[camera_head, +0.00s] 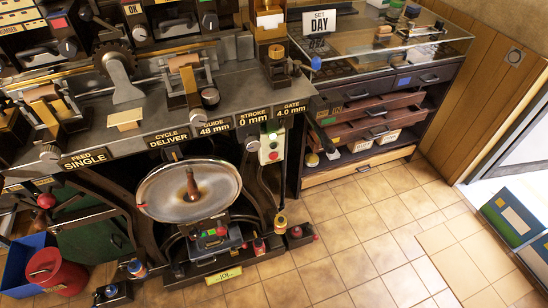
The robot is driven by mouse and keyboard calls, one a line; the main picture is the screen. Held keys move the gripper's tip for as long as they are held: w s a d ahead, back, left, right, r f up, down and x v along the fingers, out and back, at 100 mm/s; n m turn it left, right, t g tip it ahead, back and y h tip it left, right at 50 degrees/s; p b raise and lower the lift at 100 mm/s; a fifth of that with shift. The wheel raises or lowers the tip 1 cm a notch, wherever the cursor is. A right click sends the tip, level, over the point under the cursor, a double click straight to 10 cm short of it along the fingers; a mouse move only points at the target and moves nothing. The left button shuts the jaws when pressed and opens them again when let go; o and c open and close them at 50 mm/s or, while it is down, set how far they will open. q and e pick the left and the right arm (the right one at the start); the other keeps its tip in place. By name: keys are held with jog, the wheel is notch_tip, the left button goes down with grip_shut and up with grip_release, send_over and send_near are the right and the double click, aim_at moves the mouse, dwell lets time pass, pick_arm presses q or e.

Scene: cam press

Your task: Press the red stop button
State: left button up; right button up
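A small pale control box (271,146) is fixed to the front of the press, below the "STROKE 0 mm" plate. A round red button (273,156) sits low on its face, with a small pale spot just above it. A green part (273,127) shows at the top of the box. The red button is unobstructed in this view. Whether it is pressed in is too small to tell. Neither of my grippers shows in the head view.
The press bench (140,120) fills the left and carries several mechanisms. A large round metal plate (165,205) stands below it. A cabinet with open drawers (370,120) is right of the box. The tiled floor (370,230) in front of the cabinet is clear.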

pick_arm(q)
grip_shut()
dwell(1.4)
